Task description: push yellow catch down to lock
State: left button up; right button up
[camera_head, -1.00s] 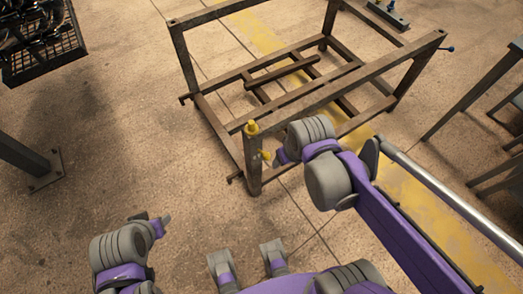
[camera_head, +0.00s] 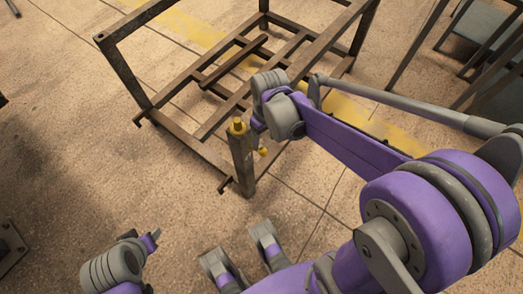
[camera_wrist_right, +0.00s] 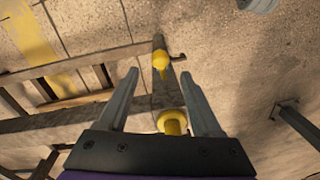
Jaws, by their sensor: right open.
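The brown metal rack's near corner post (camera_head: 242,165) carries a yellow piece (camera_head: 238,126) on its top and a smaller yellow catch (camera_head: 263,152) on its side. My right gripper (camera_head: 256,124) is just right of the post top, partly hidden by its own wrist. In the right wrist view the right gripper (camera_wrist_right: 160,80) is open and empty. The small yellow catch (camera_wrist_right: 160,62) shows between and beyond the fingertips, and the yellow top piece (camera_wrist_right: 172,122) is close to the gripper's base. Contact cannot be told. My left gripper (camera_head: 152,239) is low at the left, away from the rack.
The rack's upper rail (camera_head: 315,45) runs from behind my right wrist to the back right. A dark table frame (camera_head: 465,50) stands at the right. A metal foot plate (camera_head: 10,243) is at the lower left. Open floor (camera_head: 85,165) lies left of the rack.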

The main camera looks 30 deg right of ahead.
aim_at(263, 150)
jog(key=f, duration=0.2)
jog(key=f+b, duration=0.1)
jog(key=f, duration=0.2)
jog(key=f+b, duration=0.1)
jog(key=f, duration=0.2)
jog(key=shift+a+f, duration=0.2)
jog(key=shift+a, duration=0.05)
grip_shut()
dwell(1.0)
